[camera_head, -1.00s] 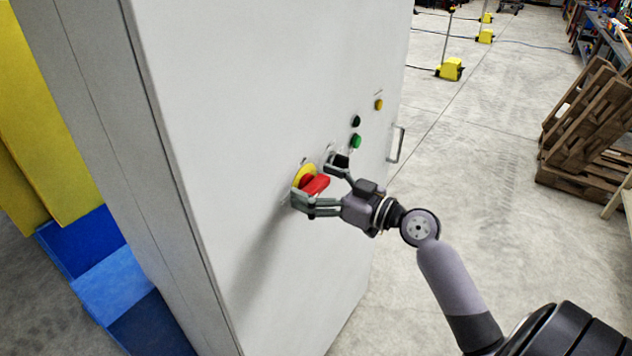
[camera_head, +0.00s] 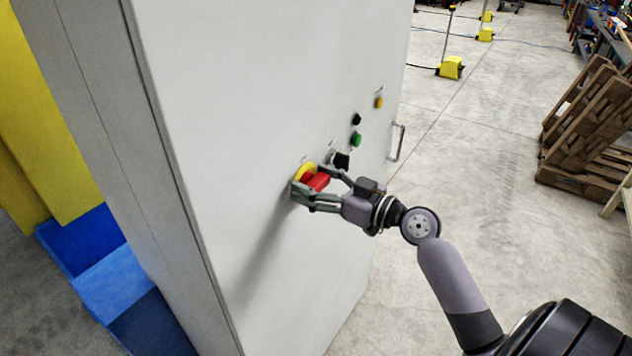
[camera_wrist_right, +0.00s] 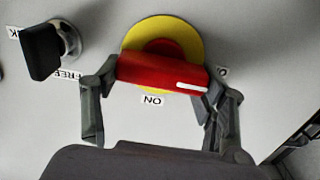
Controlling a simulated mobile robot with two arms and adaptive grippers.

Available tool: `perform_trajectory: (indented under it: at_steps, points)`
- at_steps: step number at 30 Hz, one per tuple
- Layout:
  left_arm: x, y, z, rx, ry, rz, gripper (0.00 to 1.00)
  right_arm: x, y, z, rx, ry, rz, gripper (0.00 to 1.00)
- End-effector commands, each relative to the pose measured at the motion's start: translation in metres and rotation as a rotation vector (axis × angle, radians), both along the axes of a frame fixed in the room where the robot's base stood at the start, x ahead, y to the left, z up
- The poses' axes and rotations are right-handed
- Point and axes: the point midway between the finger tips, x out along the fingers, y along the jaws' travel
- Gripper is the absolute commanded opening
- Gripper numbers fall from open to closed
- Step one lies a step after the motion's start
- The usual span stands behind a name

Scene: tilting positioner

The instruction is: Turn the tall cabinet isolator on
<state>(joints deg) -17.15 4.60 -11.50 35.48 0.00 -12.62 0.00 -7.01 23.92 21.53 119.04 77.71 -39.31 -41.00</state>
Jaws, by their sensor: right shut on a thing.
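The tall grey cabinet (camera_head: 250,90) stands in front of me. Its isolator has a red handle (camera_head: 318,182) on a yellow round plate (camera_head: 307,170). In the right wrist view the red handle (camera_wrist_right: 160,73) lies across the yellow plate (camera_wrist_right: 160,31), slightly tilted, with its white mark towards the right end. An "ON" label (camera_wrist_right: 152,100) shows below the handle. My right gripper (camera_head: 318,184) is shut on the red handle, one finger at each end. The left gripper is not in view.
A black knob (camera_head: 342,160) sits just right of the isolator; it also shows in the right wrist view (camera_wrist_right: 45,52). Green (camera_head: 356,139), black (camera_head: 357,119) and yellow (camera_head: 379,103) buttons and a door handle (camera_head: 396,143) are further right. Wooden pallets (camera_head: 585,130) stand on the floor at right.

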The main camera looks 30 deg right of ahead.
Motion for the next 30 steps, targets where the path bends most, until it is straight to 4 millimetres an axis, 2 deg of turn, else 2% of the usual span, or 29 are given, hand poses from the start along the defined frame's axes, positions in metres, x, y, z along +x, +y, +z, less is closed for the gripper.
perform_trajectory:
  at_steps: [11, 30]
  points:
    - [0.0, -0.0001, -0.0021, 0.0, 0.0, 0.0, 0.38, 0.0008, -0.0018, -0.001, 0.192, 0.08, 0.002, 0.38]
    - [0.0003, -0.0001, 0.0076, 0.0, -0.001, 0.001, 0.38, 0.0031, -0.0072, -0.003, 0.754, 0.313, 0.0, 0.38]
